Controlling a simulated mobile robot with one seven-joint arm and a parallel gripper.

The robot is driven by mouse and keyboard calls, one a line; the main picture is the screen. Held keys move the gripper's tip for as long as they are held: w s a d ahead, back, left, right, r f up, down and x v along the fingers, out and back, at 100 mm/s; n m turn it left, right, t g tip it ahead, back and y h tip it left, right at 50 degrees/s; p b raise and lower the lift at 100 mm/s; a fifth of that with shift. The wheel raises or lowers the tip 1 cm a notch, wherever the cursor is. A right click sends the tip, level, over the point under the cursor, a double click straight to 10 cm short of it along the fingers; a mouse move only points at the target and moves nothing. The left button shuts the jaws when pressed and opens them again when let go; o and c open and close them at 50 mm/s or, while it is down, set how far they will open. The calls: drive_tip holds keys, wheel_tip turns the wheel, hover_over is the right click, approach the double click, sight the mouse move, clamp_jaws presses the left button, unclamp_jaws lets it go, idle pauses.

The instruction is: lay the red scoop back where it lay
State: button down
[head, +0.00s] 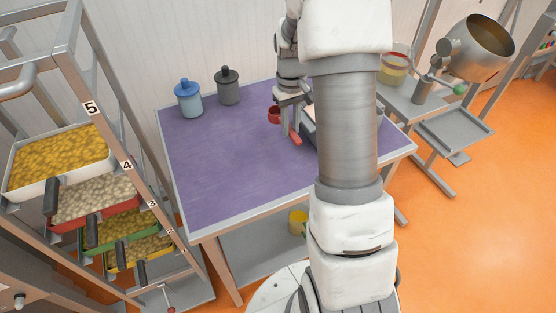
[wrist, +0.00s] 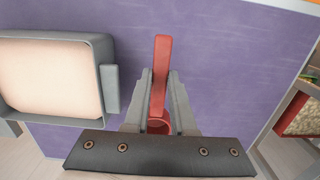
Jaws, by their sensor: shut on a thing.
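The red scoop shows in the head view with its cup (head: 274,115) to the left of my gripper (head: 288,124) and its handle (head: 296,138) to the right and nearer. In the wrist view the scoop's handle (wrist: 161,65) stands between the two grey fingers of my gripper (wrist: 160,90), which is shut on it. The scoop's cup (wrist: 158,126) is partly hidden by the gripper's dark body. The scoop is over the purple table top (head: 220,160); I cannot tell whether it touches it.
A grey-framed device with a pale panel (wrist: 50,78) is left of the scoop in the wrist view. Blue (head: 188,98) and dark grey (head: 227,86) lidded jars stand at the table's back left. A rack with filled trays (head: 62,160) is at left. The table's front left is clear.

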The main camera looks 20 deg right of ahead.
drive_tip(key=s+a+f, duration=0.4)
drive_tip(key=a, duration=0.1)
drive_tip(key=shift+f, duration=2)
drive_tip(key=shift+f, duration=0.1)
drive_tip(key=c, duration=0.7)
unclamp_jaws()
drive_tip(key=shift+c, duration=0.2)
